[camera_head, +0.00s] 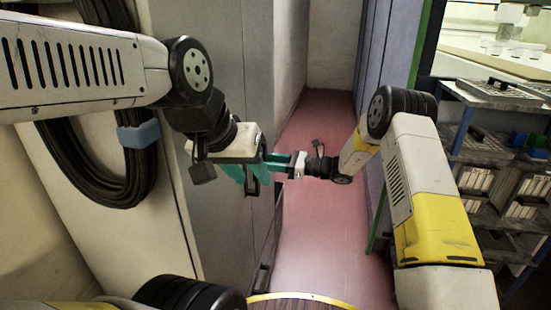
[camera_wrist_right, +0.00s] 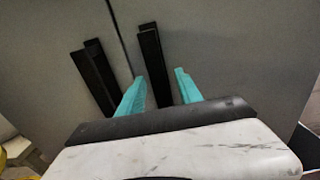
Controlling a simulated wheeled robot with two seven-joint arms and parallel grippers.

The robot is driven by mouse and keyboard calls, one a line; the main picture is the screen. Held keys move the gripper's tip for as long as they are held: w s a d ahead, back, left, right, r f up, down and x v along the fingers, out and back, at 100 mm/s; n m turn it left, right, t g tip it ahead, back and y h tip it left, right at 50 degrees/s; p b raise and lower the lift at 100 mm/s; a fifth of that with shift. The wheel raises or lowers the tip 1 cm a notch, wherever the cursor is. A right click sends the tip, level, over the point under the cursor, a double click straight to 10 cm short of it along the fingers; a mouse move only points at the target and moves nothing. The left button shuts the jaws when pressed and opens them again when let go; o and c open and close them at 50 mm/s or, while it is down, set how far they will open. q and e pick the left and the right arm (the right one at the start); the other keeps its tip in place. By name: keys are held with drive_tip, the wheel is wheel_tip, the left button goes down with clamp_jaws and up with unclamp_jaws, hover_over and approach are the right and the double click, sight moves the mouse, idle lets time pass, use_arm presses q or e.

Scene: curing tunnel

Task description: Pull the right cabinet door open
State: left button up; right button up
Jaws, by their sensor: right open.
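The grey cabinet (camera_head: 205,60) stands on the left in the head view. In the right wrist view two long black handles flank a dark seam between its doors. The right door (camera_wrist_right: 240,50) looks shut; its handle (camera_wrist_right: 153,65) appears between the two teal fingers of my right gripper (camera_wrist_right: 158,82). These fingers are open, and contact with the handle cannot be told. The left door's handle (camera_wrist_right: 94,75) is left of the fingers. In the head view my left gripper (camera_head: 241,175) is close to the cabinet front, its teal fingers pointing down; their gap is unclear.
A pink floor aisle (camera_head: 322,120) runs away between the cabinet and a blue-grey wall panel (camera_head: 395,45). Shelves (camera_head: 505,150) with small items stand at the right. A coiled black hose (camera_head: 125,175) hangs at the left. My arms nearly meet in the middle.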

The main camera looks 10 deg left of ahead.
drive_tip(key=shift+a, duration=0.45)
clamp_jaws()
idle(1.1)
